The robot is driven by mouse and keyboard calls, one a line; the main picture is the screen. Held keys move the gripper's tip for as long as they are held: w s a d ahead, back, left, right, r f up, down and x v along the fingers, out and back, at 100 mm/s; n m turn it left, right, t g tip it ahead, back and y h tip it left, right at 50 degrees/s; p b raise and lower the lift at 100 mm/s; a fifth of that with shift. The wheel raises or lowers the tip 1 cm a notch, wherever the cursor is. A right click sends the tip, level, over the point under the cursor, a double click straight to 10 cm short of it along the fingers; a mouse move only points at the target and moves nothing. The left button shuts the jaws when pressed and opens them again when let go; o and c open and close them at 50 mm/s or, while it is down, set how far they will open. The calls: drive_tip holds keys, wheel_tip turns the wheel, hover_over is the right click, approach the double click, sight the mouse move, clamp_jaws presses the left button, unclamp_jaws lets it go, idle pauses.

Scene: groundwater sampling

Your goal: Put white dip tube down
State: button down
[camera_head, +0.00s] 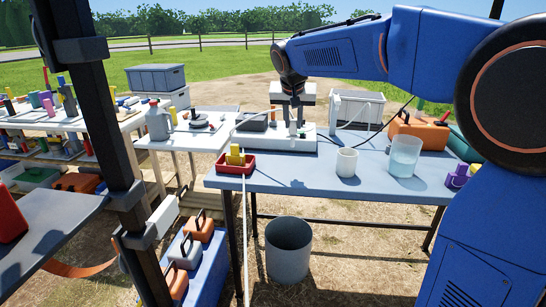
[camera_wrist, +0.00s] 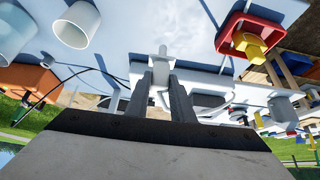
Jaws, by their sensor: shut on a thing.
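My gripper (camera_head: 298,128) hangs above the white box-shaped unit (camera_head: 262,141) at the back of the near table. In the wrist view, the two dark fingers (camera_wrist: 163,78) are close together around a short white piece, which appears to be the white dip tube (camera_wrist: 162,52). Its end sticks out past the fingertips, over the white unit (camera_wrist: 135,70). Most of the tube is hidden by the fingers, and I cannot tell whether it touches the unit.
On the near table (camera_head: 300,185) stand a white cup (camera_head: 346,162), a clear beaker (camera_head: 404,155) and a red tray (camera_head: 234,166) with yellow pieces. An orange case (camera_head: 420,131) is at the back right. A grey bin (camera_head: 288,250) stands below. The table's front middle is clear.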

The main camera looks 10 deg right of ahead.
sight(292, 146)
drive_tip(key=shift+r, duration=0.35)
drive_tip(key=shift+f, duration=4.65)
drive_tip(key=shift+f, duration=0.6)
drive_tip(key=c, duration=1.5)
unclamp_jaws()
drive_tip(key=shift+c, duration=0.2)
